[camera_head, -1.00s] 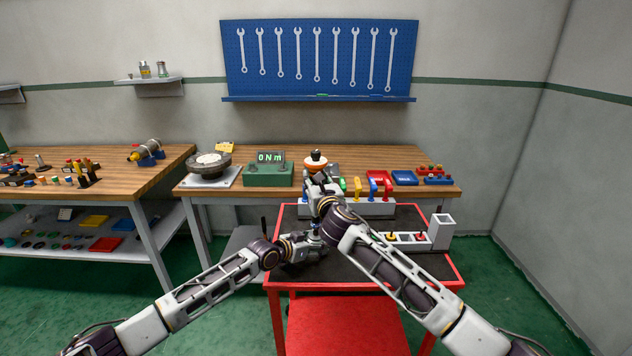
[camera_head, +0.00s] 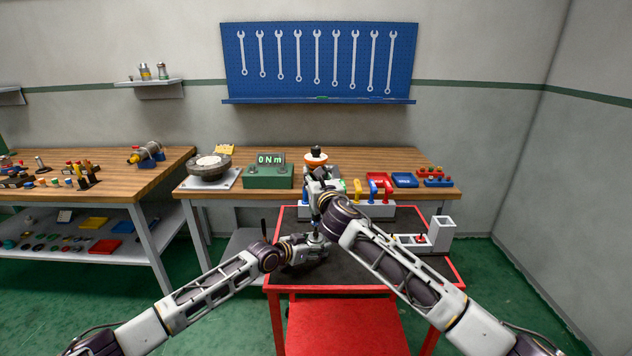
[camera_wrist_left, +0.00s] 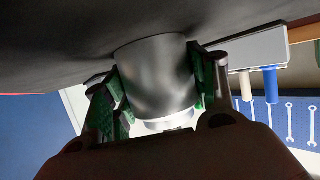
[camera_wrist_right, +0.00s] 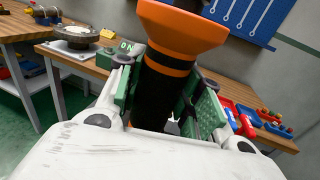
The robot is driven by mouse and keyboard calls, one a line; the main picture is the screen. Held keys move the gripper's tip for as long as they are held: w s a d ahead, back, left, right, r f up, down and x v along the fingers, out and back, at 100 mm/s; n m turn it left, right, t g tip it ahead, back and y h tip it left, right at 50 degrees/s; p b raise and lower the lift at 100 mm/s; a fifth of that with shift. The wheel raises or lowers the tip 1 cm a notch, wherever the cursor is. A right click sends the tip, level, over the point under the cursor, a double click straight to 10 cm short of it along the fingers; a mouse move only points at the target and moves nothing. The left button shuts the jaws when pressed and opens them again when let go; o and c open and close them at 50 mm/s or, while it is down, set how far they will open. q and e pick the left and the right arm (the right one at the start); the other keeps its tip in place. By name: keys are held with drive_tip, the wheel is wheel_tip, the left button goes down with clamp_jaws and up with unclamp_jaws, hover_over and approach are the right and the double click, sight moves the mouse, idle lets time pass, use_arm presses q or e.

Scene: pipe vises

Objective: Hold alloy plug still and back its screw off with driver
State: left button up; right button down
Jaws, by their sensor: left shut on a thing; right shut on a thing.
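The alloy plug (camera_wrist_left: 155,70) is a smooth silver cylinder in the left wrist view. My left gripper (camera_head: 313,245) is shut on it, with green pads on both sides, low over the red-rimmed cart. The driver (camera_wrist_right: 168,85) has a black grip, an orange band and a wide orange collar. My right gripper (camera_wrist_right: 165,100) is shut around its grip; the driver's orange top (camera_head: 316,159) shows above that gripper in the head view. The driver stands about upright above the plug. The screw and the driver's tip are hidden, so I cannot tell whether they touch.
The red-rimmed cart (camera_head: 450,262) has a dark top. A grey rack (camera_head: 376,209) with coloured handles stands along its back. A white holder (camera_head: 440,235) is at its right. Behind are a wooden bench (camera_head: 205,190) and a green torque display (camera_head: 268,178).

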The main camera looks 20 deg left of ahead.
sight(316, 167)
drive_tip(key=shift+r, duration=1.55)
use_arm(q)
drive_tip(key=o, duration=1.4)
drive_tip(key=shift+c, duration=0.2)
drive_tip(key=shift+v, duration=5.5)
drive_tip(key=shift+s+a+r, duration=0.1)
drive_tip(key=shift+s+a, duration=0.2)
drive_tip(key=shift+s, duration=0.05)
